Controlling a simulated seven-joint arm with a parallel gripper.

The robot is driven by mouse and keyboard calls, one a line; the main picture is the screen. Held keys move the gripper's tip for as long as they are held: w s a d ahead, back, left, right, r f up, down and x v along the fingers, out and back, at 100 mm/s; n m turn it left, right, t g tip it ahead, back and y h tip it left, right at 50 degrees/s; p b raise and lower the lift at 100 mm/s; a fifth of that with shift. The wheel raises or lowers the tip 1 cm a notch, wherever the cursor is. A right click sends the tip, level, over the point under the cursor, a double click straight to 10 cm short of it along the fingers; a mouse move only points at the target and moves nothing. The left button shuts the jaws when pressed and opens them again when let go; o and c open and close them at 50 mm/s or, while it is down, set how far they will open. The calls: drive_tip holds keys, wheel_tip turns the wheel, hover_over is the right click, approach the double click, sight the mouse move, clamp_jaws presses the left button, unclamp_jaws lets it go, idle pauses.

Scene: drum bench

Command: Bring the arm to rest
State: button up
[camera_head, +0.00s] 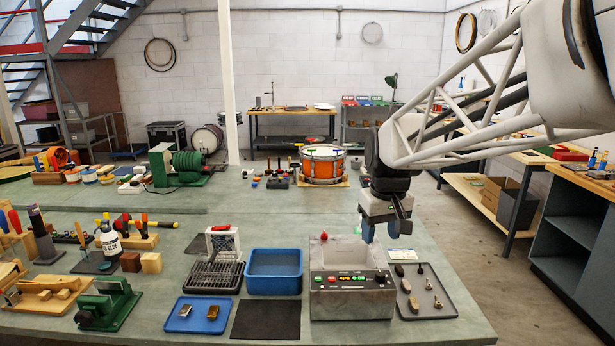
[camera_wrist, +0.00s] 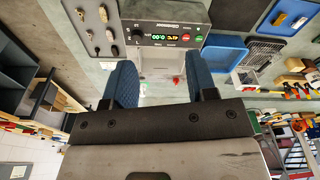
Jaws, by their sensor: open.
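My gripper (camera_head: 381,232) hangs from my arm on the right side of the head view, pointing down, above the back right of a grey control box (camera_head: 350,302). In the wrist view, its two blue fingers (camera_wrist: 166,84) stand wide apart with nothing between them. The control box also shows in the wrist view (camera_wrist: 140,38), with a lit display and coloured buttons. The fingers appear clear of the box and of the bench (camera_head: 240,215). The far side of the gripper is hidden in the head view.
A grey tray (camera_head: 440,311) with small metal parts lies right of the box. A blue bin (camera_head: 274,271), a blue tray (camera_head: 183,325) and a black mat (camera_head: 252,334) lie left of it. An orange drum (camera_head: 322,168) stands behind. Bare bench lies around the middle.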

drive_tip(key=s+d+f+m, duration=0.1)
drive_tip(key=s+f, duration=0.2)
drive_tip(key=s, duration=1)
drive_tip(key=s+d+f+m+t, duration=0.1)
drive_tip(key=s+d+f+m, duration=0.1)
drive_tip(key=s, duration=1.1)
drive_tip(key=shift+s+f, duration=0.25)
drive_tip(key=shift+f, duration=0.45)
drive_tip(key=shift+d, duration=0.1)
